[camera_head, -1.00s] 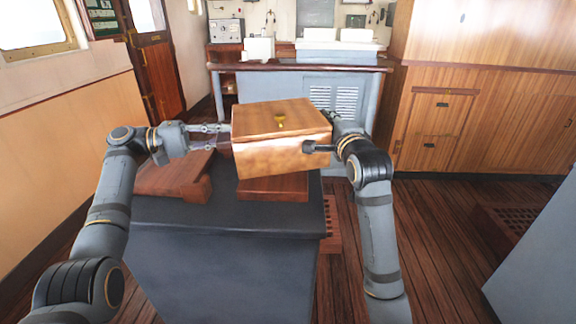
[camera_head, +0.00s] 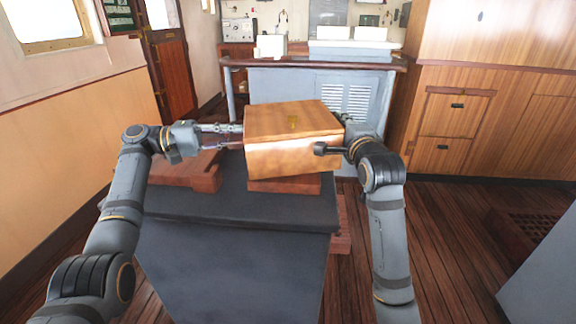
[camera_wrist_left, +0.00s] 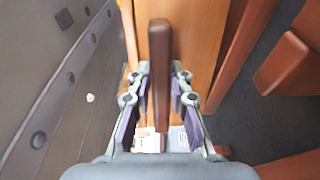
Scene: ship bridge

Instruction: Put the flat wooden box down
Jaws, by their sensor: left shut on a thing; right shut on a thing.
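The block sits on a dark grey cabinet top (camera_head: 240,208), whose front part is clear. Another red-brown wooden piece (camera_head: 187,172) lies to the left, below my left gripper. A grey console (camera_head: 280,87) with a wooden rail stands behind. Wooden cupboards (camera_head: 480,110) line the right.

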